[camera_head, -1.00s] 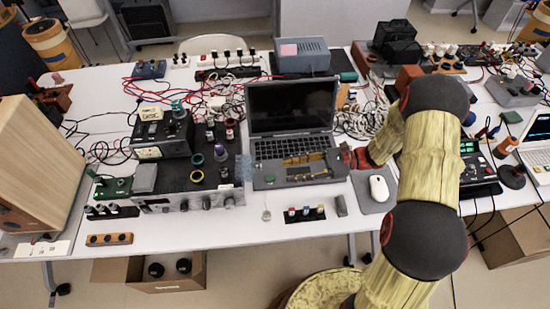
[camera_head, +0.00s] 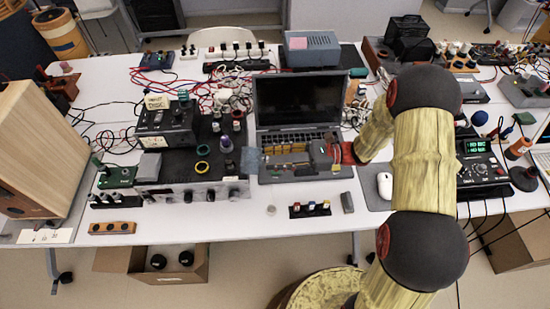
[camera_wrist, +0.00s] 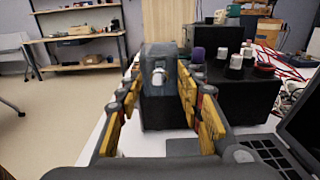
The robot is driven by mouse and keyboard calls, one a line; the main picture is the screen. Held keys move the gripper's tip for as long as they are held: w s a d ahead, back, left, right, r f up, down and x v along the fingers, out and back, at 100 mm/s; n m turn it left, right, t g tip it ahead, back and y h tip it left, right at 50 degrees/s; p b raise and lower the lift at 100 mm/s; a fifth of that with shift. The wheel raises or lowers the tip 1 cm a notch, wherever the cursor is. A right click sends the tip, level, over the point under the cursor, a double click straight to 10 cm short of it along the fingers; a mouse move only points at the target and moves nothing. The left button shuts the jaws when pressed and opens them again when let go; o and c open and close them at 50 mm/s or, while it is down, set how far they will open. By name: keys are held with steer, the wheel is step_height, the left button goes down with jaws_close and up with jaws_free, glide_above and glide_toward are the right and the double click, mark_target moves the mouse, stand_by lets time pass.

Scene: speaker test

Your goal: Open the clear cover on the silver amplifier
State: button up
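The silver amplifier (camera_head: 190,194) stands left of the laptop, with a silver front panel and a black top. A clear bluish cover (camera_head: 251,161) is at its right end. In the wrist view the clear cover (camera_wrist: 160,53) is a see-through box around a white knob, and it looks closed. My gripper (camera_head: 272,153) is over the laptop keyboard, pointing left at the cover. In the wrist view my gripper (camera_wrist: 160,98) is open, with one yellow finger on each side of the cover in the picture. I cannot tell whether either finger touches it.
The open laptop (camera_head: 300,105) is under and behind my gripper. A black unit (camera_head: 165,135) and several knobs are on the amplifier's top. A small switch strip (camera_head: 310,209) and a mouse (camera_head: 385,186) are near the table's front edge. Cables lie behind.

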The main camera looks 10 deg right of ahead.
steer(key=shift+c, duration=0.4)
jaws_close()
stand_by(0.4)
